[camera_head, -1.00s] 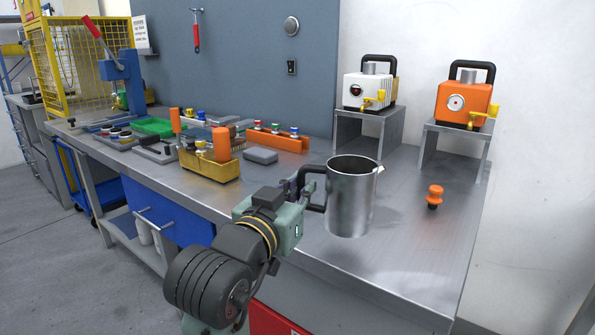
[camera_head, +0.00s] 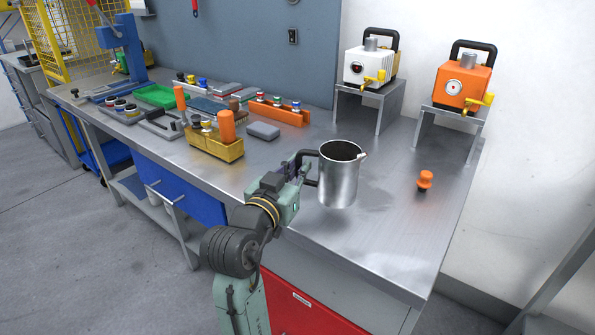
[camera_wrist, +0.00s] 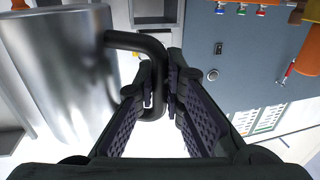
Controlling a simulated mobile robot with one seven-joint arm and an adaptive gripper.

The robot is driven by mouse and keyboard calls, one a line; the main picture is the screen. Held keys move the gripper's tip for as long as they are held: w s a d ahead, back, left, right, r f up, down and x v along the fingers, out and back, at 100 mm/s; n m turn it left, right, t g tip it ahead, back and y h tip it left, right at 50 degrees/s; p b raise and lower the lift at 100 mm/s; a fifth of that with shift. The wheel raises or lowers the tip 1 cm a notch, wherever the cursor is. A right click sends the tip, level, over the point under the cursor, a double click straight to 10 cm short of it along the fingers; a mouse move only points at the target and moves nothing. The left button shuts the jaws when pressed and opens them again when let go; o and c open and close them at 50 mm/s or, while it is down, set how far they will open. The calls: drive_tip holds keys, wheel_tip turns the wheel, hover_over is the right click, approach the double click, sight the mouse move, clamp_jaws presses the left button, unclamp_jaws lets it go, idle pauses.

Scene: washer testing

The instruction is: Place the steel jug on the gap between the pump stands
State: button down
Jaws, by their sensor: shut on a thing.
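The steel jug (camera_head: 339,178) is upright above the metal bench, its black handle on the left side. My gripper (camera_head: 303,170) is shut on that handle. In the wrist view the jug (camera_wrist: 62,70) fills the left, and the fingers of my gripper (camera_wrist: 163,85) close around the lower part of the black handle. The white pump (camera_head: 368,65) sits on one grey stand (camera_head: 352,97). The orange pump (camera_head: 463,84) sits on another grey stand (camera_head: 450,118) to its right. The gap between the stands (camera_head: 400,128) shows bare bench and wall. The jug is in front of it.
An orange knob (camera_head: 425,180) stands on the bench right of the jug. The bench's front right is clear.

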drive_tip(key=shift+w, duration=0.95)
drive_tip(key=shift+w+a+f+p, duration=0.1)
drive_tip(key=shift+f+p, duration=0.4)
drive_tip(key=shift+f, duration=1.3)
drive_tip(key=shift+f, duration=0.2)
drive_tip(key=c, duration=1.7)
unclamp_jaws()
drive_tip(key=shift+r, duration=0.3)
drive_tip(key=p+v, duration=0.6)
drive_tip(key=v, duration=0.6)
